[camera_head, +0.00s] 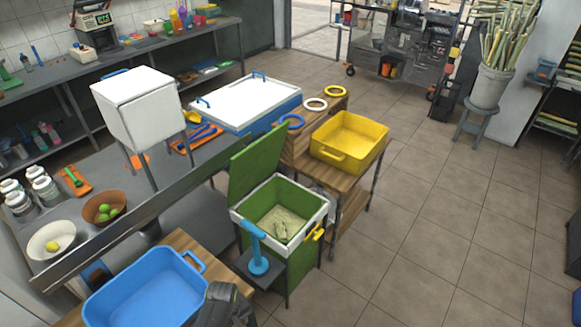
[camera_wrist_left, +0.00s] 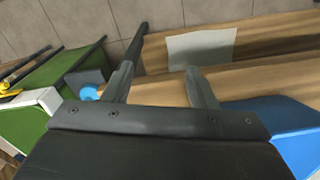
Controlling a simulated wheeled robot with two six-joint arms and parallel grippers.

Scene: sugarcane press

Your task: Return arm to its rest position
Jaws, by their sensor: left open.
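My left gripper shows in the left wrist view (camera_wrist_left: 162,82) with its two fingers spread apart and nothing between them. A dark grey gripper part, likely the same one, shows at the bottom of the head view, by the right end of the blue tray (camera_head: 140,291). In the left wrist view, a wooden surface (camera_wrist_left: 265,80) lies beyond the fingers, with a light grey patch (camera_wrist_left: 203,48) on it. My right gripper is not in view.
A green press bin (camera_head: 258,165) with a blue handle (camera_head: 257,250) stands close by. A yellow tray (camera_head: 349,137) sits on a wooden stand beyond it. A counter with bowls (camera_head: 50,241) is at left.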

